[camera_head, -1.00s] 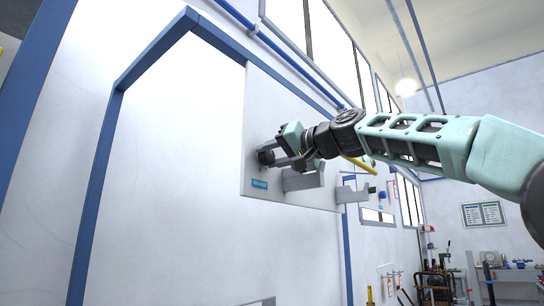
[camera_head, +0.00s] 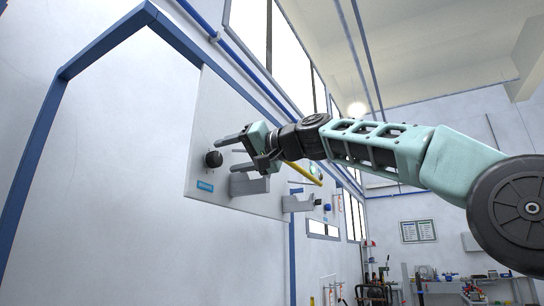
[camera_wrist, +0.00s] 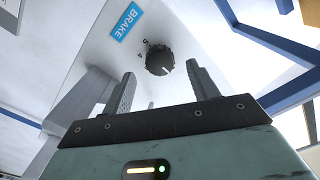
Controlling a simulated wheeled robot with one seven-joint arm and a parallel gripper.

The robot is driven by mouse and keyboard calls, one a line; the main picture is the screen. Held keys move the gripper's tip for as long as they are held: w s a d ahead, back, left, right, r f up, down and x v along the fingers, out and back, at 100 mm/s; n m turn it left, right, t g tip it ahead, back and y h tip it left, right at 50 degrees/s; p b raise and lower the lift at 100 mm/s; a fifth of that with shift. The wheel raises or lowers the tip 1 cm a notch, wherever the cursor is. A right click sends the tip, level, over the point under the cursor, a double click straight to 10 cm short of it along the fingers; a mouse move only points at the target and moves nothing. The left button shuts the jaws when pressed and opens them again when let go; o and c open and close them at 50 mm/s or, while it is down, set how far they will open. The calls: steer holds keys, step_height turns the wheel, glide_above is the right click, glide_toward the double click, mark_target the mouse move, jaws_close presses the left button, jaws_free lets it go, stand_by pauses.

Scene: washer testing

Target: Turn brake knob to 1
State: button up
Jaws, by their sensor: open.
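The black round brake knob (camera_head: 213,159) is on the pale panel (camera_head: 212,110), above a blue label (camera_head: 205,186). In the wrist view the knob (camera_wrist: 159,60) shows a short light mark on its face, and the blue label (camera_wrist: 126,21) reads BRAKE. In the wrist view the knob lies beyond and between the fingertips (camera_wrist: 161,70).
A grey bracket (camera_head: 250,185) sticks out from the panel just below my gripper, and another grey bracket (camera_head: 298,203) is further right. A yellow bar (camera_head: 303,172) shows behind my wrist. A blue frame (camera_head: 110,45) borders the wall. Workbenches stand far right.

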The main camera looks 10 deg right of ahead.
steer(key=b+v, duration=0.5)
steer(key=v, duration=0.8)
steer(key=shift+s+b, duration=0.15)
steer(key=shift+b, duration=0.25)
steer(key=shift+d, duration=0.1)
